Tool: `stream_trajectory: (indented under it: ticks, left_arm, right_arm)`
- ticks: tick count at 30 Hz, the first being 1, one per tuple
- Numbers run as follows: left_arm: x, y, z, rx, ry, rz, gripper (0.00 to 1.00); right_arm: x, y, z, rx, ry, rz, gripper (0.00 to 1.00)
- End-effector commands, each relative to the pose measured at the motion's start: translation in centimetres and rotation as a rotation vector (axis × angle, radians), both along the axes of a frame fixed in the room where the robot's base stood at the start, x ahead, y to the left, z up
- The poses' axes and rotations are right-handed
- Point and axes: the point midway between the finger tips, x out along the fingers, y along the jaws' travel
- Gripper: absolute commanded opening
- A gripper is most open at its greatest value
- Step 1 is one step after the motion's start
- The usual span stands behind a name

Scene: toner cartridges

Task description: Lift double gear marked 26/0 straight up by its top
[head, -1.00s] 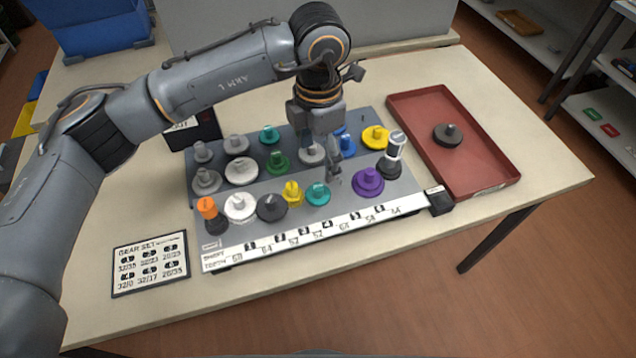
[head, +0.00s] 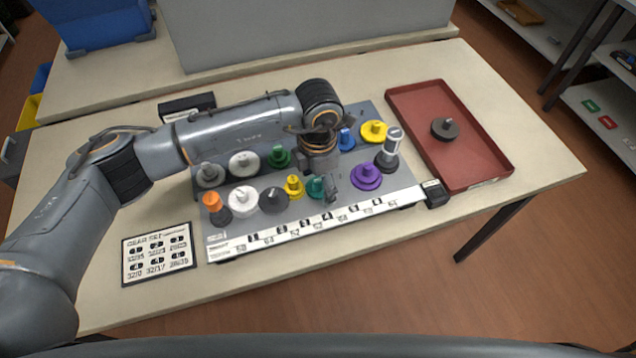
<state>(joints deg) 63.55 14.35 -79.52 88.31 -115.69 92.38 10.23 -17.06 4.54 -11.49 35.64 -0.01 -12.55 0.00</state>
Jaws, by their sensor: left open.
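Several coloured gears stand on pegs on a grey board (head: 403,182). Any 26/0 mark is too small to read, so I cannot tell which gear carries it. My left gripper (head: 330,192) points down over the front row, open, its fingers close beside a teal gear (head: 315,188) and partly covering it. Whether they touch it I cannot tell. A yellow gear (head: 294,186) is just left of it and a purple gear (head: 366,177) to its right. My wrist hides part of the back rows. My right gripper is not in view.
A red tray (head: 487,180) at the right holds one dark gear (head: 444,129). A white label strip (head: 290,237) runs along the board's front edge. A gear set card (head: 158,255) lies front left. A tall grey-and-white stack (head: 391,146) stands near the tray.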

Motion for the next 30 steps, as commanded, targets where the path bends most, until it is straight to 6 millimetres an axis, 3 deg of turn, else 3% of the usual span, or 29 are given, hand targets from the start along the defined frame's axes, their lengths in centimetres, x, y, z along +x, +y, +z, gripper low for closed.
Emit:
stream_trajectory:
  ticks: [2, 10, 23, 30]
  left_arm:
    - [0.0, 0.0, 0.0, 0.0, 0.0, 0.0, 0.74]
    - [0.0, 0.0, 0.0, 0.0, 0.0, 0.0, 0.22]
    - [0.0, 0.0, 0.4, 0.0, -0.001, 0.0, 0.21]
    - [0.0, 0.0, 3.1, -0.002, -0.005, -0.002, 0.21]
  right_arm:
    - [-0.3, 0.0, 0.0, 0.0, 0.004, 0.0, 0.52]
    - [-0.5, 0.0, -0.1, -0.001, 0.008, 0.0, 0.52]
    - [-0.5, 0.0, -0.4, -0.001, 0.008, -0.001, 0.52]
    - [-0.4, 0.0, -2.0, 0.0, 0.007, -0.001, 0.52]
